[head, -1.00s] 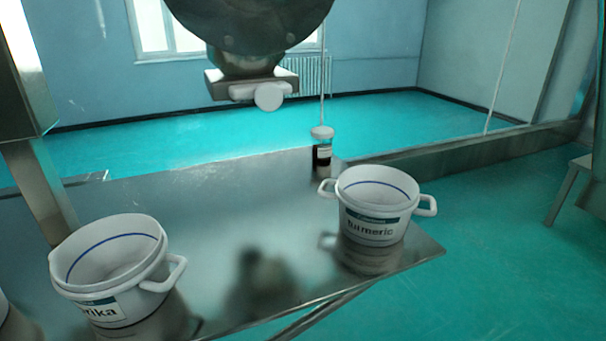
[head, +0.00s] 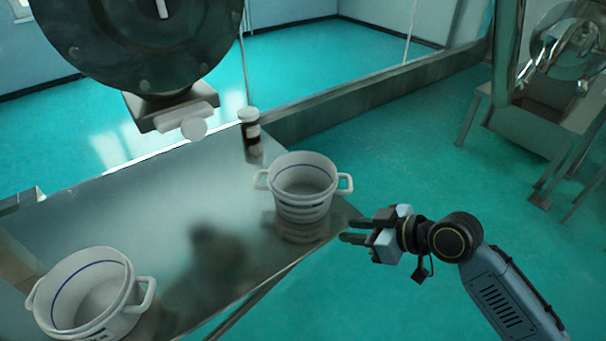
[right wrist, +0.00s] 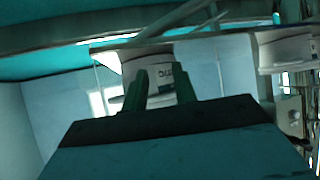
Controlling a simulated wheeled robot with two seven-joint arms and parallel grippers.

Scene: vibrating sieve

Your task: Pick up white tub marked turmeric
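The white tub marked turmeric (head: 303,190) stands upright on the right end of the metal table, its two handles out to the sides and a blue line inside its rim. From this angle its label is hard to read. My right gripper (head: 346,230) is to the right of the tub and lower in the head view, by the table's corner, apart from the tub. In the right wrist view the two fingers of the gripper (right wrist: 160,88) are spread with a gap, and part of the white tub (right wrist: 160,62) shows beyond them. My left gripper is not in view.
A second white tub (head: 85,295) stands at the table's left front. A small dark bottle with a white cap (head: 251,140) stands behind the turmeric tub. A round metal machine (head: 140,45) overhangs the back of the table (head: 165,205).

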